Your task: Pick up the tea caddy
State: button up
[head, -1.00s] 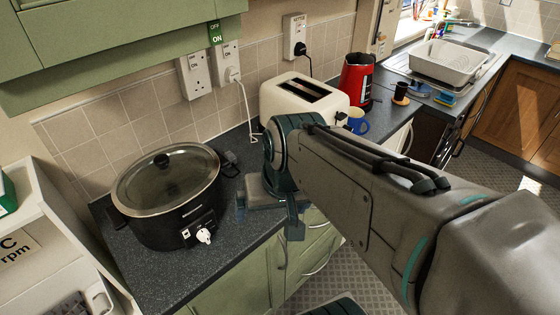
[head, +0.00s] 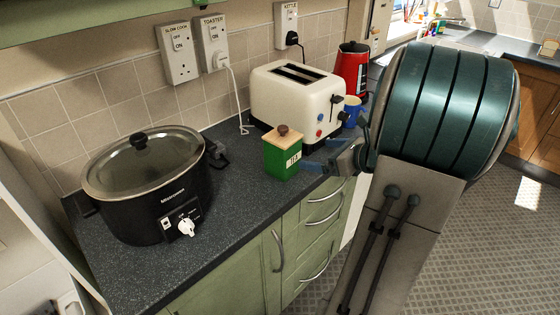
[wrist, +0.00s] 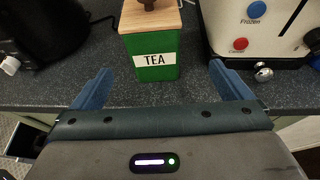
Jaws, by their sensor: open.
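The tea caddy (head: 283,158) is a green box with a wooden lid, a dark knob and a white TEA label. It stands upright on the dark worktop, in front of the toaster and right of the slow cooker. In the wrist view the caddy (wrist: 153,50) is straight ahead, between the lines of the two blue fingers and beyond their tips. My gripper (wrist: 155,82) is open and empty, and its fingers do not appear to touch the caddy. In the head view my gripper (head: 318,168) is just right of the caddy, partly hidden by my arm.
A cream toaster (head: 298,100) stands close behind and right of the caddy. A black slow cooker (head: 150,190) is to the left, with bare worktop (head: 240,190) between. A blue mug (head: 353,110) and red kettle (head: 353,70) are beyond the toaster.

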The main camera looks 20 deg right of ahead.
aim_at(296, 152)
jog(key=x, duration=0.7)
jog(key=shift+w+a, duration=0.15)
jog(key=shift+a+x, duration=0.15)
jog(key=shift+x, duration=1.3)
jog(key=shift+a+x, duration=0.2)
jog(key=shift+x, duration=1.25)
jog(key=shift+s, duration=0.25)
jog(key=c, duration=1.3)
jog(key=shift+p, duration=0.3)
jog(key=shift+c, duration=0.5)
